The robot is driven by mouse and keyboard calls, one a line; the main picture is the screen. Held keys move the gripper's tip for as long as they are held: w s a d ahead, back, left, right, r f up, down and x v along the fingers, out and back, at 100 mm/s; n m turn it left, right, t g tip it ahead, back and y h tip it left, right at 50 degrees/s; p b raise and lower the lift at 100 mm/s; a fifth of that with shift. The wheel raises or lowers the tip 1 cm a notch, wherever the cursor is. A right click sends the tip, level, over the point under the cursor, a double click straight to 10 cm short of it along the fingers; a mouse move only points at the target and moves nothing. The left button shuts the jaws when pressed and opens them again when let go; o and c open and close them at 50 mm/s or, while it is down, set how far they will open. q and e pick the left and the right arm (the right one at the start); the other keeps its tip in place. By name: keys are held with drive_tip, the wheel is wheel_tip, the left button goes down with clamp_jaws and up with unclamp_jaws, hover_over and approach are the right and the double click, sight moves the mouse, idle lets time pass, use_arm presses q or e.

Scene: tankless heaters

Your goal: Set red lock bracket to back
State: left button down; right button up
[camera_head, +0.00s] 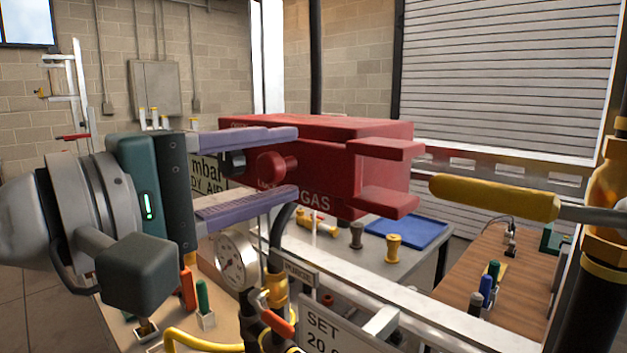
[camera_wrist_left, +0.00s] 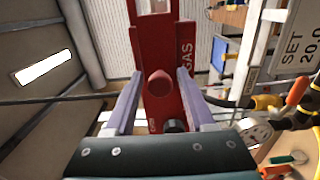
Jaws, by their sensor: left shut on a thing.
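The red lock bracket (camera_head: 325,135) is a boxy red piece with white "GAS" lettering, a round red knob on its near side and a forked right end. My left gripper (camera_head: 290,163) is shut on the bracket, with its purple fingers above and below the knob end. In the left wrist view the bracket (camera_wrist_left: 172,60) lies between the two fingers (camera_wrist_left: 158,95). It is held up in the air, its fork pointing right toward a yellow lever handle (camera_head: 495,198), with a gap between them. My right gripper is not in view.
A pressure gauge (camera_head: 236,262), yellow pipe fittings and a "SET" sign (camera_head: 335,335) stand below the bracket. A grey table with a blue tray (camera_head: 405,232) is behind. A wooden bench (camera_head: 480,285) is at right, beside an upright pipe with a yellow fitting (camera_head: 603,190).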

use_arm(q)
drive_tip(key=c, duration=0.6)
unclamp_jaws()
drive_tip(key=b+v, duration=0.3)
drive_tip(key=v, duration=0.7)
